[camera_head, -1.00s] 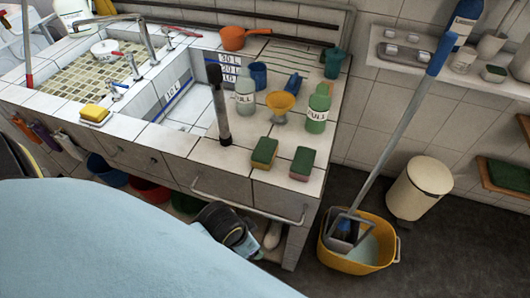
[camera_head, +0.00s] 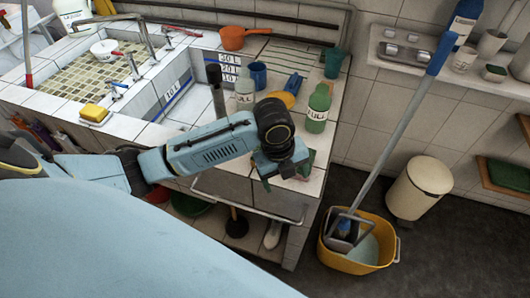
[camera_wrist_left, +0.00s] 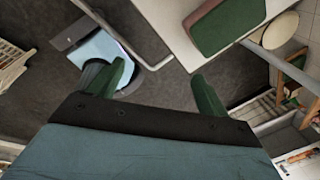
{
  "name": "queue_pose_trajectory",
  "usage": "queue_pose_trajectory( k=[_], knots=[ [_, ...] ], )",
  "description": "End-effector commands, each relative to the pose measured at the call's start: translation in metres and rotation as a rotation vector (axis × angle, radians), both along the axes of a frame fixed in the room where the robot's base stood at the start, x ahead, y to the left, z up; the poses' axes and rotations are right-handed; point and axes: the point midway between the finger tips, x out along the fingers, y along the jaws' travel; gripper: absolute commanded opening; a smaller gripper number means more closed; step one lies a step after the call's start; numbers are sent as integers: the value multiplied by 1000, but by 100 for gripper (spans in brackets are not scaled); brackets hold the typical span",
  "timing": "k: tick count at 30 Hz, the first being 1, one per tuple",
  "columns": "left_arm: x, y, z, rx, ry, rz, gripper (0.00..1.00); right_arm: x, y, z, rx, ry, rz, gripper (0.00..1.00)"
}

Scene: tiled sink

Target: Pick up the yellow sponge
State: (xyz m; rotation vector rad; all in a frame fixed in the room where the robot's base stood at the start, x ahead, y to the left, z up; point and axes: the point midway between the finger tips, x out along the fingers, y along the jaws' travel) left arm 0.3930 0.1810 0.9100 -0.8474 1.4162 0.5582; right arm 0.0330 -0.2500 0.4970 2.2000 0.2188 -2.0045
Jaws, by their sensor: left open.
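A yellow sponge (camera_head: 94,112) lies on a small white dish on the counter's left part. My left arm reaches across the counter front, well to the right of that sponge. My left gripper (camera_head: 285,172) is over the counter's front right corner, open and empty. Its green fingers (camera_wrist_left: 162,78) are apart in the left wrist view. A green sponge with a pinkish side (camera_wrist_left: 228,26) lies on the counter beyond the right finger. In the head view this sponge is mostly hidden behind my gripper. The green sponge with a yellowish side, seen earlier, is hidden by my arm. My right gripper is out of view.
A green bottle (camera_head: 317,108), a white-green bottle (camera_head: 245,88), a blue mug (camera_head: 258,75) and an orange pan (camera_head: 234,38) stand behind my arm. A yellow bucket (camera_head: 352,250) with a mop stands on the floor at right. A towel bar (camera_head: 270,213) runs along the counter front.

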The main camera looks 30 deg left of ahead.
Motion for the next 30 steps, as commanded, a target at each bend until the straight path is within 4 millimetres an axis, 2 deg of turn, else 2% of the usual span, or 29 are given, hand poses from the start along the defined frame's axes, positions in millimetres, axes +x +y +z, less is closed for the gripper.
queue_pose_trajectory(
  k=[1,6,10,14,17,24,30],
  knots=[
    [18,18,10,49,-5,-106,78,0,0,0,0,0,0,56],
    [54,67,42,144,24,-427,78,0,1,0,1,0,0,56],
    [70,96,64,172,43,-574,78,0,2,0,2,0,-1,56],
    [77,111,75,179,53,-647,78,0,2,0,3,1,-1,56],
    [78,114,69,178,58,-669,78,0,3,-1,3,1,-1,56],
    [78,113,23,176,59,-671,78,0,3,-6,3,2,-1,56],
    [79,114,0,178,55,-669,78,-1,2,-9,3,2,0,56]
  ],
)
